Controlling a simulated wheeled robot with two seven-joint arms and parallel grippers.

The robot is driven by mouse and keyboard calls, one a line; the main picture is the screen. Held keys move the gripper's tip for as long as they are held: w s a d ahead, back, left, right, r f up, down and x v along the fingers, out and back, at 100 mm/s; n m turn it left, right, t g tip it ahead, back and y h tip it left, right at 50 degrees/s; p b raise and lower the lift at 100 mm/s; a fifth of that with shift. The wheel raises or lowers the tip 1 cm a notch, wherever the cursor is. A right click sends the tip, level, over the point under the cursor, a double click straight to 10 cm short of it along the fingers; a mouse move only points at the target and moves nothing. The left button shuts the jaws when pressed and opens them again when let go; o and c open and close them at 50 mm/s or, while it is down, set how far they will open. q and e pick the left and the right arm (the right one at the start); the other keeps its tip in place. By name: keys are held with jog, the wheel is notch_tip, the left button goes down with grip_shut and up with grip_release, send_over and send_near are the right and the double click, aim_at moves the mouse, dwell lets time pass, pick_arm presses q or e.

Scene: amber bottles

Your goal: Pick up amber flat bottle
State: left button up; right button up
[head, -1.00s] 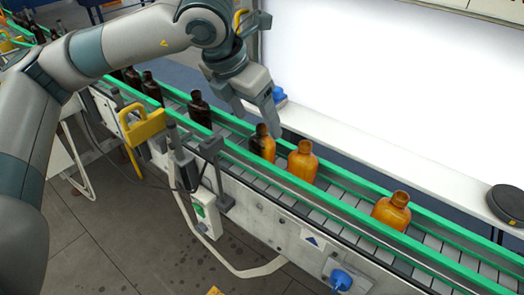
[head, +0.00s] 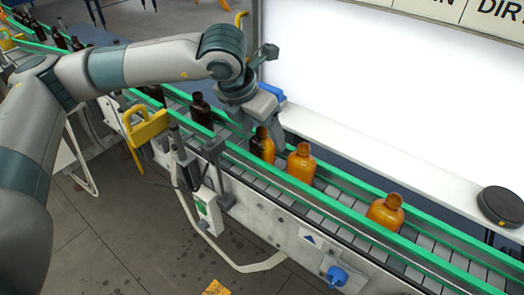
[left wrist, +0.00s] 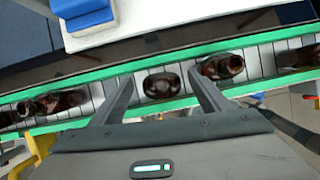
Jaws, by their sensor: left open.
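Three amber bottles stand upright in a line on the conveyor in the head view: a partly dark one (head: 262,147) under my gripper, a middle one (head: 301,164) and a right one (head: 386,213). My left gripper (head: 262,112) is open just above and behind the first bottle, partly hiding the belt there. In the left wrist view, an oval, flat-looking dark brown bottle (left wrist: 162,85) appears between the open fingertips (left wrist: 160,78). Another brown bottle (left wrist: 222,67) is close beside the right fingertip. I cannot tell whether either finger touches a bottle. My right gripper is not in view.
Green rails (head: 345,215) run along both sides of the conveyor. Darker bottles (head: 201,110) stand farther left on it. A bright white panel (head: 370,80) and white ledge (head: 350,150) are behind, with a black round object (head: 502,206) at right. A yellow handle (head: 146,127) stands in front.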

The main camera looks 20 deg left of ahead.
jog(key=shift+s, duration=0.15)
pick_arm(q)
jog(key=c, duration=1.5)
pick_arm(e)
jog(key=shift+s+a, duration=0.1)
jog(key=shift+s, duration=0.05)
pick_arm(q)
jog(key=shift+c, duration=0.2)
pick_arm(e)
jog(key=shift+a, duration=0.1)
